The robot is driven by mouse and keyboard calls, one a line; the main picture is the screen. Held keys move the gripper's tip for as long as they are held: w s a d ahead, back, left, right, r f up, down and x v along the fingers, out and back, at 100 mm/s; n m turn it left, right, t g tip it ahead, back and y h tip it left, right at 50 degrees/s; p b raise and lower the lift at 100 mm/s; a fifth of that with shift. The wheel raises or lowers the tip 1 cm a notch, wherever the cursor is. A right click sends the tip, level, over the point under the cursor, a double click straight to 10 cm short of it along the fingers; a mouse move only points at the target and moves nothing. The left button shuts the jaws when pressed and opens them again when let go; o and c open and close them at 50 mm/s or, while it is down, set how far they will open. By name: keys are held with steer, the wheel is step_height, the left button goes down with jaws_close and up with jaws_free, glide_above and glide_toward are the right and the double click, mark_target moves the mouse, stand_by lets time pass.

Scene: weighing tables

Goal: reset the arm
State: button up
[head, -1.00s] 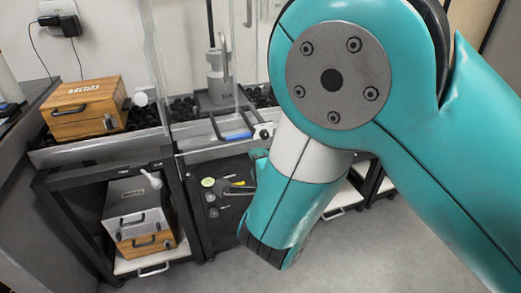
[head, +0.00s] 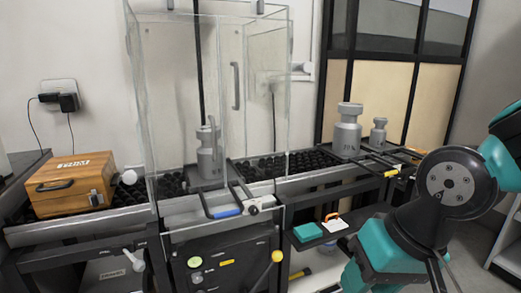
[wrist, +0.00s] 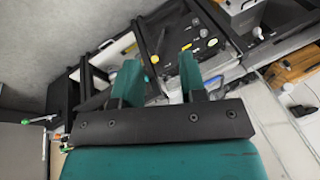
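My arm (head: 448,190) is folded at the right side of the head view, its teal and dark links in front of the right end of the tables. My gripper (wrist: 158,75) shows in the wrist view. Its two teal fingers stand well apart with nothing between them, so it is open and empty. Below the fingers is the dark palm with screws. In the head view I cannot make out the gripper's fingers clearly.
A glass enclosure (head: 167,110) holds a grey weight (head: 208,155). A larger grey weight (head: 347,133) and a smaller one (head: 378,133) stand further right. A wooden box (head: 70,190) sits at left. A teal block (head: 308,232) lies low before the tables. Floor is open at right.

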steer(key=s+r+n+g, duration=0.1)
steer(key=s+r+n, duration=0.2)
steer(key=s+n, duration=0.25)
step_height(320, 180, up, 20)
steer(key=s+p, duration=0.1)
steer(key=p, duration=1.9)
steer(key=shift+d+g+y, duration=0.3)
steer(key=shift+g, duration=0.1)
